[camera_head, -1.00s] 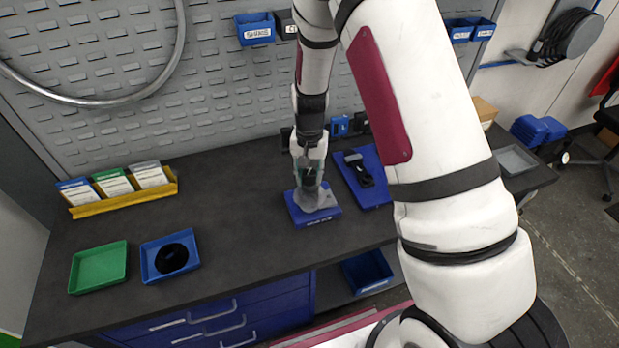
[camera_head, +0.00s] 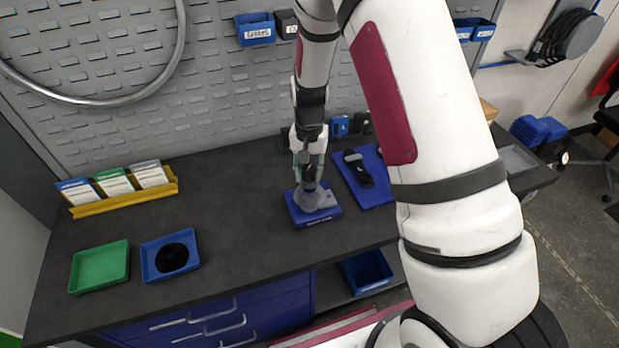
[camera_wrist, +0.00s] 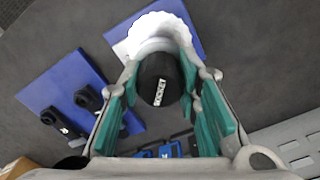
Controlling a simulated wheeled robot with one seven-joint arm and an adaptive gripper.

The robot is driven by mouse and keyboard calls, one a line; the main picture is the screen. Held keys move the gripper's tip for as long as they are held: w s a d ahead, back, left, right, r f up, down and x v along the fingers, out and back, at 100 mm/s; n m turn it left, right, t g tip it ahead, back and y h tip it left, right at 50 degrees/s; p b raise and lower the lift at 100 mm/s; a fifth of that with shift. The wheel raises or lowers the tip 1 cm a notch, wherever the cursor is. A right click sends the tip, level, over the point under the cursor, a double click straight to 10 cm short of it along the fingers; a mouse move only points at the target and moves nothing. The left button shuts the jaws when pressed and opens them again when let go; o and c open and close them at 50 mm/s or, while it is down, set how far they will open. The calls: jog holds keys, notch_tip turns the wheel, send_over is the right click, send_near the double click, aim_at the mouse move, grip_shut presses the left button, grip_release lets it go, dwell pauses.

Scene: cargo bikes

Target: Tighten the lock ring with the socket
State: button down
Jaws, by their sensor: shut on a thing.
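My gripper (camera_head: 309,172) is shut on the black socket (camera_wrist: 161,78), which stands between the two green-padded fingers in the wrist view. White lettering shows on its top. Below the socket is a pale grey, round-edged part (camera_wrist: 163,24) on a blue base block (camera_head: 309,217). The socket appears to be over this part, but whether it touches a lock ring cannot be told. The lock ring itself is hidden or not distinguishable under the socket.
A blue mat (camera_head: 366,180) with black tools (camera_head: 356,167) lies right of the block. A green tray (camera_head: 99,267) and a blue tray (camera_head: 152,271) holding a black ring-shaped part (camera_head: 172,257) stand at the left. A yellow card rack (camera_head: 125,200) is behind them.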

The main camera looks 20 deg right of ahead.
dwell(0.3)
jog(key=n, duration=0.4)
jog(key=shift+d, duration=0.1)
jog(key=n, duration=0.4)
jog(key=shift+f, duration=0.85)
dwell(1.1)
jog(key=c, duration=2)
grip_release()
grip_shut()
